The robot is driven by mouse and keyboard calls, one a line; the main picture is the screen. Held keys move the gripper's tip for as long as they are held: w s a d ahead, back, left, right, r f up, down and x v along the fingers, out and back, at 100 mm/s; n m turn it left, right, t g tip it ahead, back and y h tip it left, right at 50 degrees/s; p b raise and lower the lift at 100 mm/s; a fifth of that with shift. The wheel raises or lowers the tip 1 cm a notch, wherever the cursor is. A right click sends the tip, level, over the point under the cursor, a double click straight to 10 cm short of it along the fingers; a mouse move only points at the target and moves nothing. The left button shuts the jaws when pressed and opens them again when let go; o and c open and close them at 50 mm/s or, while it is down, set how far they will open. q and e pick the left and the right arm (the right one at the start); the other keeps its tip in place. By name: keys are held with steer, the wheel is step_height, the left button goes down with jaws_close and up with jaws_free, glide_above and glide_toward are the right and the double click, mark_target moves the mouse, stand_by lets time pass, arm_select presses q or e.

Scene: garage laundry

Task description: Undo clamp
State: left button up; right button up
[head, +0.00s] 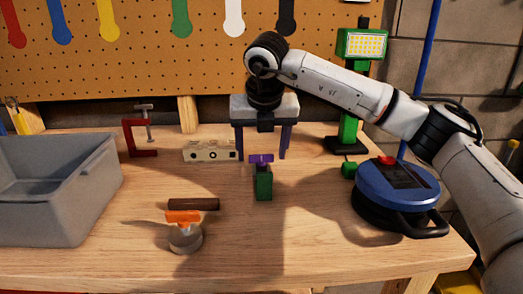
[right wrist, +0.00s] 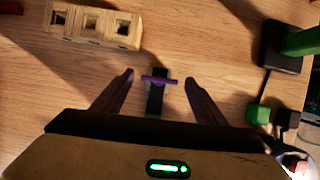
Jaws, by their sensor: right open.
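A small green block-like device (head: 263,184) with a purple crossbar (head: 261,158) on top stands on the bench; it could be the clamp, but I cannot be sure. A red C-shaped clamp (head: 128,138) with a metal screw stands farther back at the left. My right gripper (head: 262,155) points down, open and empty, above the purple crossbar. In the right wrist view the crossbar (right wrist: 159,80) lies between the two fingertips (right wrist: 159,77), with a gap on both sides. I cannot tell whether the fingertips are level with it. My left gripper is out of view.
A wooden block with holes (head: 210,151) lies behind and left. A grey bin (head: 90,190) fills the left side. A dark bar (head: 194,204) and an orange-topped round piece (head: 186,238) lie in front. A blue round device (head: 397,195) and green lamp (head: 350,120) stand right.

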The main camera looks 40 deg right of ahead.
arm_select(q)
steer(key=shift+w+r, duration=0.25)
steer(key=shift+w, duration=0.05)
arm_select(e)
steer(key=shift+w+f, duration=0.1)
steer(key=shift+f, duration=0.05)
steer(key=c, duration=1.1)
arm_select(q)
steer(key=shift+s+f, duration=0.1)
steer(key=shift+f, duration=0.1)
arm_select(e)
steer(key=shift+o, duration=0.2)
